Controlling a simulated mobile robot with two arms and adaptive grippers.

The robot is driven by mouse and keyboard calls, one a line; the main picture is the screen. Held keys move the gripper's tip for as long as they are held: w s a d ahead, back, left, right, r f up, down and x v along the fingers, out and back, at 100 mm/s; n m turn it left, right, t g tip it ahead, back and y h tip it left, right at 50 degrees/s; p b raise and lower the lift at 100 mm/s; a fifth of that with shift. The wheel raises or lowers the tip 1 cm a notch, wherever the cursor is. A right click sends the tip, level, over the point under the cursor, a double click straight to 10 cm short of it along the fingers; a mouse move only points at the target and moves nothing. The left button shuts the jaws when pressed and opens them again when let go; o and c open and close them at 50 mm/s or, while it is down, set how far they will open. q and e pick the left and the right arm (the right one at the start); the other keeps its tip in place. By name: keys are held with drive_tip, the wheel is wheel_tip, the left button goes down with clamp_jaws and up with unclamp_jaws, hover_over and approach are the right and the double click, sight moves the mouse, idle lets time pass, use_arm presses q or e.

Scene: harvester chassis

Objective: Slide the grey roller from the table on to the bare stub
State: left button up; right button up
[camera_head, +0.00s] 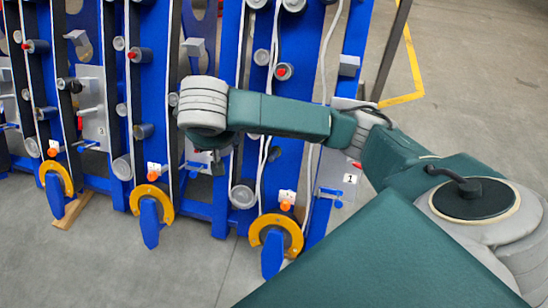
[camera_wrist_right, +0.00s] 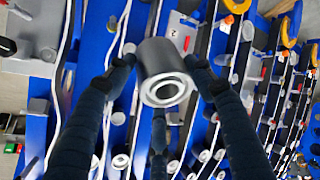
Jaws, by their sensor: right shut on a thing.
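In the head view my right wrist hides the roller and most of the gripper in front of the chassis. Several short stubs and rollers show on the chassis; I cannot tell which is the bare stub. The table and my left gripper are not in view.
The blue chassis (camera_head: 225,60) has upright plates, white cables and several projecting grey rollers (camera_head: 143,131). Orange hooks with blue tongues (camera_head: 275,236) stick out along its lower edge. Grey floor (camera_head: 110,270) is free in front. A yellow floor line (camera_head: 400,98) is at right.

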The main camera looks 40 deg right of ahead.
use_arm(q)
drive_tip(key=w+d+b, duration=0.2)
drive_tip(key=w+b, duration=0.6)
drive_tip(key=b, duration=0.1)
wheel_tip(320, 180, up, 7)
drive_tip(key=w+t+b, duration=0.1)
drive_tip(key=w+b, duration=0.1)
drive_tip(key=b, duration=0.6)
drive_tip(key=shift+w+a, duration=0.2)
use_arm(e)
drive_tip(key=d+f+n+t+h, duration=0.1)
drive_tip(key=d+f+t, duration=0.1)
drive_tip(key=d+f, duration=0.3)
drive_tip(key=w+d+f+n+t+h, duration=0.1)
drive_tip(key=d+f, duration=0.3)
drive_tip(key=f, duration=0.9)
drive_tip(key=w+d+f+n+t+h, duration=0.1)
drive_tip(key=d+f, duration=0.4)
drive_tip(key=f, duration=0.5)
drive_tip(key=shift+d+t+h, duration=0.35)
drive_tip(key=shift+t+h, duration=0.35)
drive_tip(key=shift+t, duration=0.4)
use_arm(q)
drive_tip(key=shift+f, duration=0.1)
use_arm(e)
drive_tip(key=shift+w, duration=0.1)
